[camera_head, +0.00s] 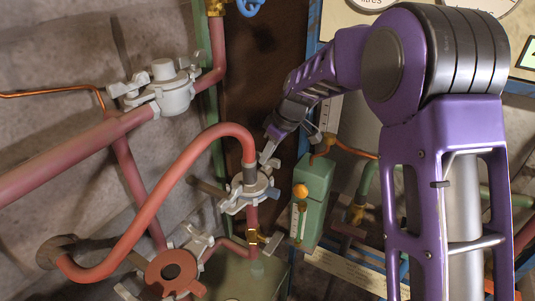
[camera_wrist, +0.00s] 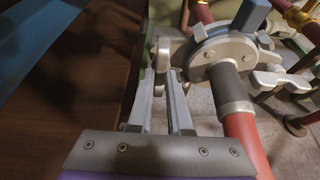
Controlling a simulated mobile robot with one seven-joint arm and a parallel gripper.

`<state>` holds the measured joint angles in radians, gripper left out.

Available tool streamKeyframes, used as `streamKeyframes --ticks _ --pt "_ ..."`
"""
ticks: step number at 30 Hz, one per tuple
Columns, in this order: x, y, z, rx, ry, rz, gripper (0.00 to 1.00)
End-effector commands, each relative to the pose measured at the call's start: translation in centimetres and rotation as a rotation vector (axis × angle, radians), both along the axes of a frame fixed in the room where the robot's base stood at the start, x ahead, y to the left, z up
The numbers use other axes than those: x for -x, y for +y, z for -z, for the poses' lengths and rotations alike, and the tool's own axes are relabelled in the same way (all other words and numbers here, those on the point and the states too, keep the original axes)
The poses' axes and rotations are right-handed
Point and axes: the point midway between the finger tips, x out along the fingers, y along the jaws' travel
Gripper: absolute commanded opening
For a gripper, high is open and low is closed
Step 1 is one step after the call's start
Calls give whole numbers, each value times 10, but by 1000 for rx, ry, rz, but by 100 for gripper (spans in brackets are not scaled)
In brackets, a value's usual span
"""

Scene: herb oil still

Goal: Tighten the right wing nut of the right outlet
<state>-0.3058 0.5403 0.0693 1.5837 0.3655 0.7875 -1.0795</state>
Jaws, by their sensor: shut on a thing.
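The outlet clamp (camera_head: 246,192), a pale metal flange, sits under the bent red pipe in the head view. In the wrist view the clamp (camera_wrist: 220,57) shows bolts, a dark grey collar and a blue block. My gripper (camera_head: 265,157) reaches it from the upper right. In the wrist view my gripper (camera_wrist: 168,80) has its two fingers shut on a grey wing nut (camera_wrist: 163,52) at the clamp's left side. The fingers partly hide this nut. Another wing nut (camera_wrist: 283,81) shows at the clamp's right side. How tight either nut is cannot be told.
The red pipe (camera_head: 190,172) curves close to the clamp. A green box (camera_head: 313,200) with an orange knob stands just right of it. Another clamp (camera_head: 172,93) is at the upper left. A brown panel (camera_wrist: 68,85) lies left of my fingers.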

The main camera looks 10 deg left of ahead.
Motion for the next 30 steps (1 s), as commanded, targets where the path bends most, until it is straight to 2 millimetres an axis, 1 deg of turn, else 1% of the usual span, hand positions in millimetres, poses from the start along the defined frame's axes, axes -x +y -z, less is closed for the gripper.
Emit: streamKeyframes --ticks 8,30 --pt "1 1 -1 -1 -1 141 0" --pt "3 4 -2 3 -3 827 0"
